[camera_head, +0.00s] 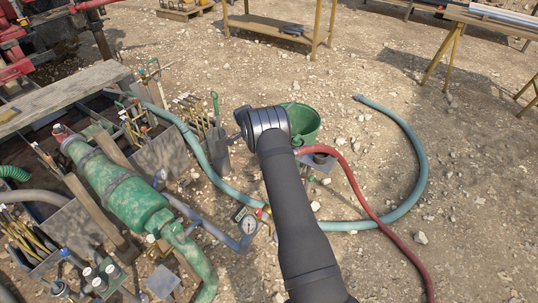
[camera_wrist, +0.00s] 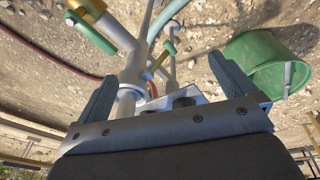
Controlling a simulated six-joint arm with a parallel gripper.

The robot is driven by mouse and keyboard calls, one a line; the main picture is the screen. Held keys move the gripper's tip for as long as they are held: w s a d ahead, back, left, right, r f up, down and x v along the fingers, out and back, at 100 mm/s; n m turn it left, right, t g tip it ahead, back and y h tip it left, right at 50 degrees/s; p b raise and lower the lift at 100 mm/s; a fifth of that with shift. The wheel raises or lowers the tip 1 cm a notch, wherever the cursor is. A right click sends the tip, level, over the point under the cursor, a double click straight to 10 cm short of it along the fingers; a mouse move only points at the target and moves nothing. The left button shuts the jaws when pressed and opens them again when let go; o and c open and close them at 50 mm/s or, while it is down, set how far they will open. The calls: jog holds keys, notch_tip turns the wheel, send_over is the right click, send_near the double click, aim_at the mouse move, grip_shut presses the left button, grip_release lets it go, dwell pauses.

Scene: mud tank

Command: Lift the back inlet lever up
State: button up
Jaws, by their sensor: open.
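My gripper (camera_wrist: 163,66) is open in the wrist view, with its two grey fingers spread wide and nothing held between them. A grey pipe fitting (camera_wrist: 132,76) stands beyond and between the fingers. A green lever handle (camera_wrist: 92,36) on a brass valve (camera_wrist: 88,8) is at the upper left, apart from the fingers. I cannot tell which one is the back inlet lever. In the head view my arm's dark wrist hides most of the gripper and whatever is behind it.
A green bucket (camera_head: 305,122) stands just right of my wrist; it is also at the right in the wrist view (camera_wrist: 262,64). A red hose (camera_head: 372,208) and a teal hose (camera_head: 420,165) lie on the ground. Green machinery (camera_head: 115,188) and pipes crowd the left.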

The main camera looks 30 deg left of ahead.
jog(key=w+f+m, duration=0.1)
jog(key=m, duration=0.3)
jog(key=w+d+f+m+g+y, duration=0.1)
jog(key=w+f+m, duration=0.1)
jog(key=m, duration=0.3)
jog(key=w+d+f+m, duration=0.1)
jog(key=w+m, duration=0.1)
jog(key=m, duration=0.2)
jog(key=shift+w+d+f+m+g+y, duration=0.15)
jog(key=shift+w+f+m+g+y, duration=0.15)
jog(key=shift+y, duration=0.1)
jog(key=shift+f, duration=4.85)
jog(key=shift+c, duration=0.2)
jog(key=c, duration=1.8)
jog(key=shift+r, duration=0.1)
jog(key=shift+a+r, duration=0.5)
jog(key=shift+r, duration=0.25)
